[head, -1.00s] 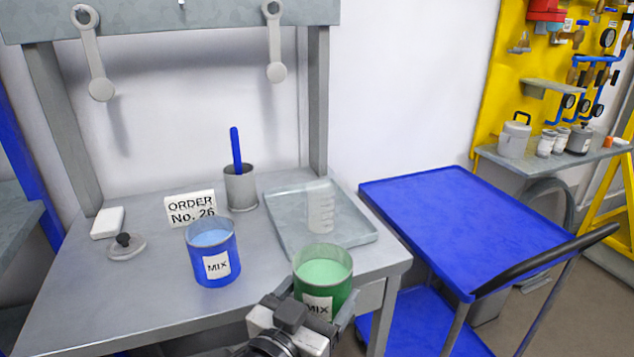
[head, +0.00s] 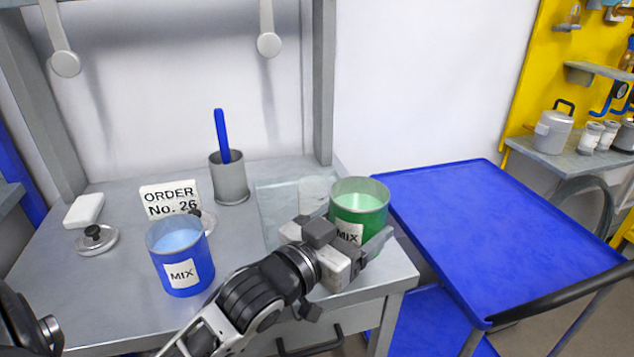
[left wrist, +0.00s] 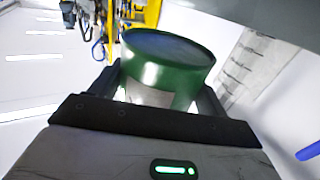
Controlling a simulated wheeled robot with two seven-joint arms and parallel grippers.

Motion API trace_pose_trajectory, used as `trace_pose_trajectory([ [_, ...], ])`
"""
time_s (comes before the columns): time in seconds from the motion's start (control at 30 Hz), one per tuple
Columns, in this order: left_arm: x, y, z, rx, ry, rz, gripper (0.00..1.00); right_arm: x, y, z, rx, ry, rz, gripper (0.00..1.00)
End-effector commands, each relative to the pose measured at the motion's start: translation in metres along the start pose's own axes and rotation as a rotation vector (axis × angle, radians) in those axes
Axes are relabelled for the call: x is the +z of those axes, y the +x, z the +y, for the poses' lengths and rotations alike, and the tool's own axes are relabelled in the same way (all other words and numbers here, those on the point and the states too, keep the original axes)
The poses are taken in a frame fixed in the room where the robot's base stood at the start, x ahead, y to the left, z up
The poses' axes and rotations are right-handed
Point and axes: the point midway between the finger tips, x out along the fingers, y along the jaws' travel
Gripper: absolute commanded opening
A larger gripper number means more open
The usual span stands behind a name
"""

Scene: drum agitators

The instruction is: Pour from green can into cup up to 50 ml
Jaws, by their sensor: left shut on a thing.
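The green can (head: 360,205), labelled MIX and holding pale green liquid, is gripped by my left gripper (head: 350,255) above the right part of the table. It looks about upright in the head view. In the left wrist view the green can (left wrist: 165,68) sits between the fingers, which are shut on it. The clear cup (head: 313,191) stands on the tray (head: 272,205) behind the can and gripper, which partly hide it; its level cannot be read. My right gripper is not in view.
A blue MIX can (head: 182,262) stands at the left front of the table, with a lid (head: 97,241) and white block (head: 84,209) further left. An order sign (head: 169,198) and a grey holder (head: 229,180) with a blue stick are behind. A blue cart (head: 500,225) stands right.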

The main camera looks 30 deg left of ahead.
Motion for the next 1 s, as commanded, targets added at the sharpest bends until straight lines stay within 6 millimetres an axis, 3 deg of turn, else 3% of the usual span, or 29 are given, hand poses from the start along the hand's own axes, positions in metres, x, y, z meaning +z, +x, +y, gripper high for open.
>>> trace_pose_trajectory([
  [0.6, 0.005, 0.002, -0.009, 0.000, -0.184, -0.033, 0.39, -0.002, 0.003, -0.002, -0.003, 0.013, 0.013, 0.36],
  [0.73, -0.022, 0.003, -0.013, 0.001, -0.246, -0.043, 0.39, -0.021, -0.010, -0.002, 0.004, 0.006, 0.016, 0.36],
  [1.0, -0.047, 0.004, -0.021, 0.001, -0.376, -0.073, 0.39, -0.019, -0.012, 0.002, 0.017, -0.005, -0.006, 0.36],
])
